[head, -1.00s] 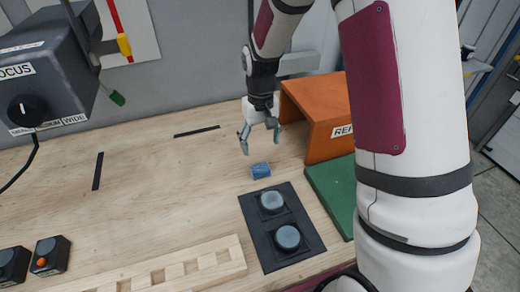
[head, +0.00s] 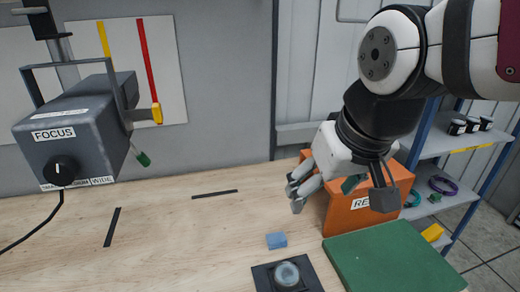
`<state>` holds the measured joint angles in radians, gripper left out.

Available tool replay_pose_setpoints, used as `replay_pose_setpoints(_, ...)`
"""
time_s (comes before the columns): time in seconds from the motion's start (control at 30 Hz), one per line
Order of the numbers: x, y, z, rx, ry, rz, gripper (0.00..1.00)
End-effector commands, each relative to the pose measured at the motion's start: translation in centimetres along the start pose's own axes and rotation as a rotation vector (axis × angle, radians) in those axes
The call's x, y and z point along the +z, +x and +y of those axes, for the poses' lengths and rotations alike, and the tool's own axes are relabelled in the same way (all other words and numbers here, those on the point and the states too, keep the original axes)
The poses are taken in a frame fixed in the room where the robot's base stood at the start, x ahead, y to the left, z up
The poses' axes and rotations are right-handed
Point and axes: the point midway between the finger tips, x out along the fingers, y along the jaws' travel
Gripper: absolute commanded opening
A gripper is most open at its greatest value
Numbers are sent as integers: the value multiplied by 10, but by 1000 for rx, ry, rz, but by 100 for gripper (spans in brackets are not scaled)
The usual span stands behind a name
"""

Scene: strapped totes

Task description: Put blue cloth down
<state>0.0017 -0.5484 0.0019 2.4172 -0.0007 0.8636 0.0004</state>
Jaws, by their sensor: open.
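The blue cloth (head: 277,240) is a small folded block lying on the wooden table, just behind the black pad with a round knob. My gripper (head: 338,202) is in the air above and to the right of the cloth, in front of the orange box. Its fingers are spread apart with nothing seen between them. The cloth is apart from the gripper and fully in view.
The orange box (head: 376,199) stands right of the cloth, with a green mat (head: 393,262) in front of it. The black pad (head: 262,280) lies close to the cloth. A grey lamp (head: 75,132) hangs at left. The table's left middle (head: 180,245) is mostly clear.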

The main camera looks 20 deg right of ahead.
Motion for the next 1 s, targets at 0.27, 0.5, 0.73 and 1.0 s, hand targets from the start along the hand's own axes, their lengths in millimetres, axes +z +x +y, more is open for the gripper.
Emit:
replay_pose_setpoints(0.27, 36, -24, 0, -2, 0, 78, 69)
replay_pose_setpoints(0.5, 38, -25, 0, -2, 0, 82, 69)
replay_pose_setpoints(0.73, 38, -25, 0, -1, 0, 82, 69)
replay_pose_setpoints(1.0, 38, -25, 0, -1, 0, 82, 69)
